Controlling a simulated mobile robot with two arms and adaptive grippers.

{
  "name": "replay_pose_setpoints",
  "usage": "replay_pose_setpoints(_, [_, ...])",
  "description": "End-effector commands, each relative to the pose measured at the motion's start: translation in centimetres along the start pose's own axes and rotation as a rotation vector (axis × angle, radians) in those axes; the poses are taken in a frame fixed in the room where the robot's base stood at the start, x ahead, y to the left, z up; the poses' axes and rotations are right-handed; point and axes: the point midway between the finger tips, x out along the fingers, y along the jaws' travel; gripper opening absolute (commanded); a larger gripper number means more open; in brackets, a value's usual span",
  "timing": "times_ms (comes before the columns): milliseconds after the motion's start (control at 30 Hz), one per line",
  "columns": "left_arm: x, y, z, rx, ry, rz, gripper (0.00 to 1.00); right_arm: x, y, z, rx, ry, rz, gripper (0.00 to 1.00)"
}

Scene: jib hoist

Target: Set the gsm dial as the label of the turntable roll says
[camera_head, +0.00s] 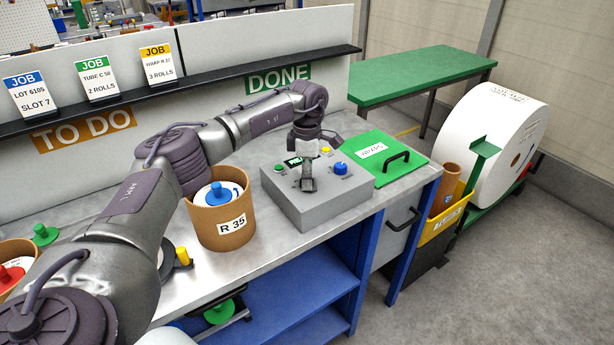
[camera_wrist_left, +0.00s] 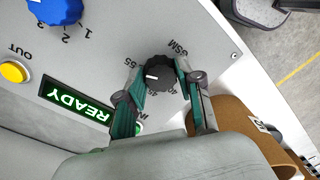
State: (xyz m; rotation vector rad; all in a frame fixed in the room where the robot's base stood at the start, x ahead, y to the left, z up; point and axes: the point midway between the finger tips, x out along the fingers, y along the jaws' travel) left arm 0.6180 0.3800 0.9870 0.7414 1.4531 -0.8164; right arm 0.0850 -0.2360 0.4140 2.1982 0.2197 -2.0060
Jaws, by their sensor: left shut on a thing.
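The black gsm dial (camera_wrist_left: 160,73) sits on the grey control box (camera_head: 318,205). My left gripper (camera_wrist_left: 160,92) is shut on this dial, one finger on each side; it also shows above the box in the head view (camera_head: 308,182), where it hides the dial. The dial's white mark points left in the wrist view, near the 55; other scale numbers are small and partly covered. A large white roll (camera_head: 496,135) lies on a green stand at the right; its print (camera_head: 507,92) is too small to read. My right gripper is not in view.
The box also has a blue knob (camera_head: 340,169), a yellow button (camera_head: 326,152) and a lit READY display (camera_wrist_left: 75,104). A cardboard drum (camera_head: 220,235) labelled R 35 stands left of the box. A green plate with a black handle (camera_head: 396,160) lies to the right.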

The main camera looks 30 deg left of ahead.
Motion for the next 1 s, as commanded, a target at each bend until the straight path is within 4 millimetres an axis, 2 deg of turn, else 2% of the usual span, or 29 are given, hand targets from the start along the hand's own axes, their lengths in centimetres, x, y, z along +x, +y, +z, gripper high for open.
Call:
replay_pose_setpoints(67, [-0.3, 0.1, 0.0, 0.000, -0.004, 0.006, 0.01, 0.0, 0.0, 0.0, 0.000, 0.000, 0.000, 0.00])
replay_pose_setpoints(100, [-0.3, 0.1, 0.0, 0.000, -0.004, 0.006, 0.39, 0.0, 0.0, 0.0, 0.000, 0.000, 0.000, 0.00])
replay_pose_setpoints(233, [-0.2, 0.1, 0.0, 0.000, -0.003, 0.005, 0.61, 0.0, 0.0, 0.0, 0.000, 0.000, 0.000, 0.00])
replay_pose_setpoints(533, [-0.1, 0.1, 0.0, 0.000, -0.001, 0.002, 0.61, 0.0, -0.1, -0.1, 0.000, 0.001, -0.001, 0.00])
replay_pose_setpoints(667, [-1.0, 0.1, 0.0, 0.000, -0.002, 0.003, 0.61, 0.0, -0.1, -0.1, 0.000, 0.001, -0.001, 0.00])
replay_pose_setpoints(767, [-2.7, 0.1, 0.0, 0.000, -0.003, 0.005, 0.61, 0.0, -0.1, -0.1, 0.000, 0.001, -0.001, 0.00])
replay_pose_setpoints(1000, [-7.9, 0.1, 0.1, -0.001, -0.004, 0.005, 0.61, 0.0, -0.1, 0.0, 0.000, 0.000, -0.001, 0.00])
